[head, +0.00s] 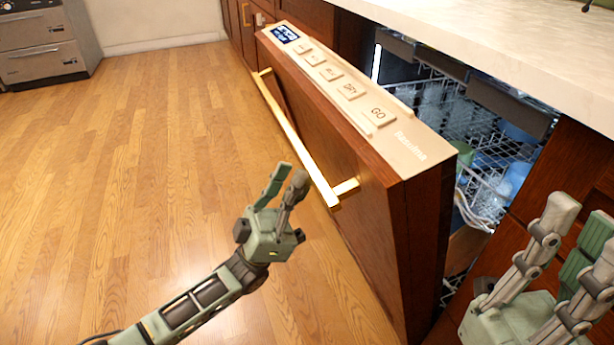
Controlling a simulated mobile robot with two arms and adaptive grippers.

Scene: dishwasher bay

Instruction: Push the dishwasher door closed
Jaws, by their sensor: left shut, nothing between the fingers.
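The dishwasher door (390,235) is a thick wooden panel with a cream control strip (345,92) along its top edge. It stands tilted a little away from the cabinet, partly open. A long gold handle (297,140) runs along its outer face. My left gripper (285,172) is shut and empty, on the outer side of the door near the handle's near end; I cannot tell whether it touches.
Inside the dishwasher, a wire rack (470,125) holds glasses and blue dishes. A pale countertop (520,45) overhangs the opening. Wooden floor (120,150) is clear to the left. A grey appliance (45,45) stands far left.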

